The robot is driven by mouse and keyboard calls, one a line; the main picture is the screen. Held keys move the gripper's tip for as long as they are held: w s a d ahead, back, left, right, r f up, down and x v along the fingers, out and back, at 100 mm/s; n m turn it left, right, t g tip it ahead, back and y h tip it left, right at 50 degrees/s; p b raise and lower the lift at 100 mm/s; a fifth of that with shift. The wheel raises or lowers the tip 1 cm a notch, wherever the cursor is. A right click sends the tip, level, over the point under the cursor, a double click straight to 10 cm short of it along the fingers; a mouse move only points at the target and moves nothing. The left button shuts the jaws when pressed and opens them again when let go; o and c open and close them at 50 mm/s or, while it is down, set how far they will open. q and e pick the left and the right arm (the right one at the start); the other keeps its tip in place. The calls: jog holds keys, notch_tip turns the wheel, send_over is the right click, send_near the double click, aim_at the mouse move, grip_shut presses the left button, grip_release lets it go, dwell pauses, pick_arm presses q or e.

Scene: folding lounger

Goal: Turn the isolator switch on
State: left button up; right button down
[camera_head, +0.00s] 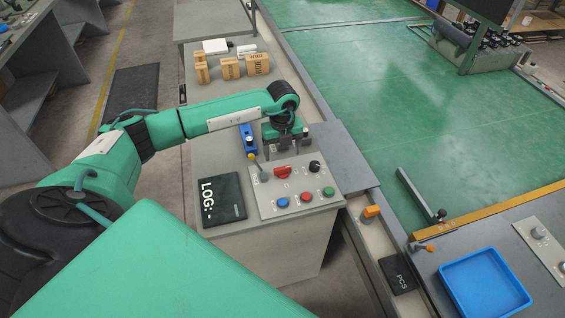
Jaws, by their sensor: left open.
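A grey control panel (268,205) lies on top of the grey cabinet. A red rotary handle (283,172), which looks like the isolator switch, sits near the panel's middle. Its exact angle and markings are too small to read. My left gripper (287,150) is open and empty, pointing down over the panel's far edge. It is just beyond the red handle and appears apart from it. The left arm reaches in from the left. My right gripper is not in view.
The panel also has a black knob (315,167), a yellow-tipped lever (259,167) and blue, red (306,196) and green buttons. A black log book (222,199) lies to its left. A blue device (248,139) and several cardboard boxes (230,68) stand beyond. A blue tray (444,268) is at right.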

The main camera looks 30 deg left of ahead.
aim_at(283, 168)
pick_arm(q)
notch_tip(283, 168, down, 7)
jog(key=shift+f+p, duration=0.15)
jog(key=shift+p, duration=0.55)
jog(key=c, duration=1)
